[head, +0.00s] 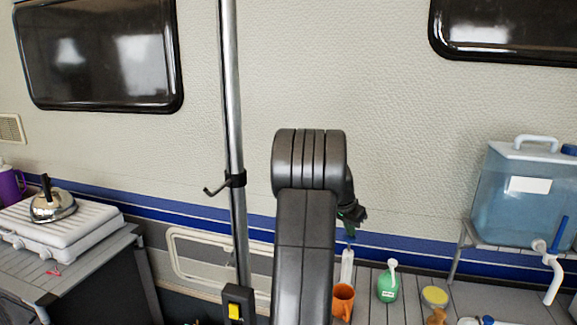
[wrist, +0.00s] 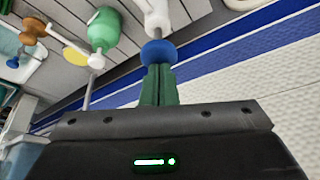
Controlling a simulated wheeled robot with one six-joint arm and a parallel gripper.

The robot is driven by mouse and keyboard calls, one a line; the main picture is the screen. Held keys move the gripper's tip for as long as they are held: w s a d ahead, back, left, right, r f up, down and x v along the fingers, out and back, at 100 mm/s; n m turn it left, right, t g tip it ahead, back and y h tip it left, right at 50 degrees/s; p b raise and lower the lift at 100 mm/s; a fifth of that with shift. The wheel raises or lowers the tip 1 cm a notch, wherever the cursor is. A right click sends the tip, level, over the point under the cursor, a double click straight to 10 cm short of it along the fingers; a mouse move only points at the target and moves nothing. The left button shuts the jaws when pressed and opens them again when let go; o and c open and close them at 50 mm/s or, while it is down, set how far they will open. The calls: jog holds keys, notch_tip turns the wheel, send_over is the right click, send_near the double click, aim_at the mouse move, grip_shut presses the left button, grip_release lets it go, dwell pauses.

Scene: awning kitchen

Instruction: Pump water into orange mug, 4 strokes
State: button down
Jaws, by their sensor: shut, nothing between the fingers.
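The orange mug (head: 343,301) stands on the slatted table in the head view, partly hidden by my arm. Just behind it rises a white pump (head: 347,266) with a blue knob (head: 350,239) on top. In the wrist view the pump (wrist: 155,14) and its blue knob (wrist: 157,52) are straight ahead of my fingers. My gripper (head: 354,222) is above the knob, its green fingers (wrist: 158,84) shut and empty. The fingertips are at or very close to the knob; I cannot tell whether they touch it. The mug's inside cannot be seen.
A green bottle (head: 388,286) and a yellow-topped tub (head: 435,296) stand right of the mug. A blue water tank (head: 520,195) with a white tap is at far right. A metal pole (head: 232,130) with a hook stands left of my arm. A kettle (head: 53,204) sits far left.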

aim_at(349, 237)
jog(key=shift+f+b, duration=1.1)
jog(key=shift+f, duration=0.4)
jog(key=shift+r, duration=0.1)
jog(key=shift+r+p, duration=1.45)
jog(key=shift+r, duration=0.75)
jog(key=shift+f, duration=0.15)
jog(key=shift+f+b, duration=1.85)
jog(key=shift+f, duration=0.35)
jog(key=shift+r, duration=0.1)
